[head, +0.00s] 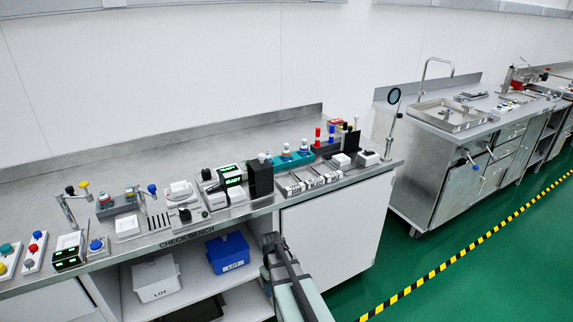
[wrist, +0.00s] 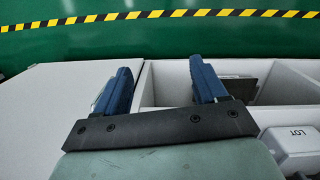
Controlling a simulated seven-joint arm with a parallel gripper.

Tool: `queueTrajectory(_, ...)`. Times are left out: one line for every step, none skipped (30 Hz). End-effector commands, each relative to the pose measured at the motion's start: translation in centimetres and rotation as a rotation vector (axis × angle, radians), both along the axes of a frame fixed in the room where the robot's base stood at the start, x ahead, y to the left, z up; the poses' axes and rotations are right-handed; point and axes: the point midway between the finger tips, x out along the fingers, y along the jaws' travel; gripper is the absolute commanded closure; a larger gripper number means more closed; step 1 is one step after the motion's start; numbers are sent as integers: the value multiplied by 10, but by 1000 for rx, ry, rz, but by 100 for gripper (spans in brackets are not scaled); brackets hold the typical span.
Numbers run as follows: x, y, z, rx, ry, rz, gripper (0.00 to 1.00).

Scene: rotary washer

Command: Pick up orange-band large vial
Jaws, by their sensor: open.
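I cannot make out an orange band on any vial; the items on the bench are too small to tell. Small white-and-blue capped pieces (head: 287,151) stand in a teal rack (head: 293,162) towards the right of the check bench. My gripper (head: 270,241) is at the bench's front edge, below and left of that rack in the head view. In the wrist view my gripper (wrist: 162,76) has its two blue fingers spread apart, with nothing between them.
The check bench (head: 140,176) carries several devices along its front. White and blue LOT bins (head: 228,252) sit on its shelf; the white LOT bin (wrist: 292,142) shows in the wrist view. The green floor (head: 400,270) in front is clear.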

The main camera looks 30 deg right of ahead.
Motion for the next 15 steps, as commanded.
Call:
queueTrajectory(14, -10, 15, -7, -22, 2, 29)
queueTrajectory(20, -15, 23, -11, -34, 6, 29)
queueTrajectory(27, -22, 34, -16, -47, 11, 29)
queueTrajectory(33, -27, 43, -20, -58, 13, 29)
queueTrajectory(38, -32, 51, -23, -69, 17, 29)
queueTrajectory(45, -39, 63, -30, -84, 22, 29)
queueTrajectory(50, -44, 72, -34, -93, 25, 29)
queueTrajectory(55, -49, 81, -38, -105, 27, 29)
queueTrajectory(61, -57, 93, -45, -119, 32, 29)
queueTrajectory(65, -62, 103, -49, -130, 35, 29)
queueTrajectory(69, -67, 112, -55, -139, 38, 29)
queueTrajectory(75, -74, 124, -61, -153, 43, 29)
queueTrajectory(79, -79, 134, -67, -162, 46, 29)
queueTrajectory(82, -85, 144, -72, -173, 47, 29)
queueTrajectory(87, -92, 157, -80, -186, 52, 29)
